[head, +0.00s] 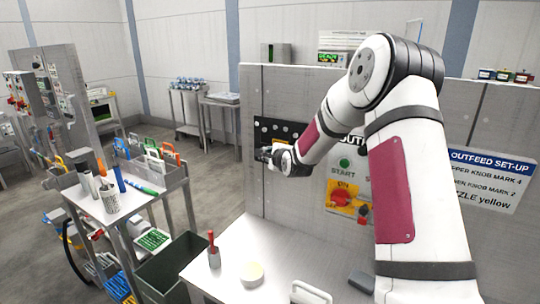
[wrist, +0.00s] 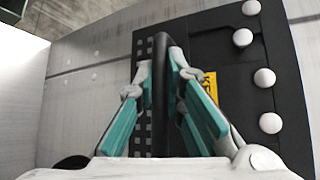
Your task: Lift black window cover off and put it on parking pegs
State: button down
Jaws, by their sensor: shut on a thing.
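The black window cover (head: 264,134) is a dark plate on the grey machine panel, left of my arm in the head view. In the wrist view the black plate (wrist: 225,50) has a yellow label and a black bar handle (wrist: 161,75). Several white round knobs or pegs (wrist: 264,77) run along one side of the plate; I cannot tell if these are the parking pegs. My gripper hides part of the plate.
A red knob on a yellow plate (head: 342,195) and a green START button (head: 344,163) sit on the panel close to my arm. Below are a pale table (head: 225,269) with a red-handled tool (head: 213,252) and a round cream piece (head: 252,273). A tool cart (head: 122,205) stands left.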

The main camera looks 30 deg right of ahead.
jog(key=shift+f, duration=0.55)
jog(key=shift+f, duration=0.3)
jog(key=c, duration=1.6)
grip_release()
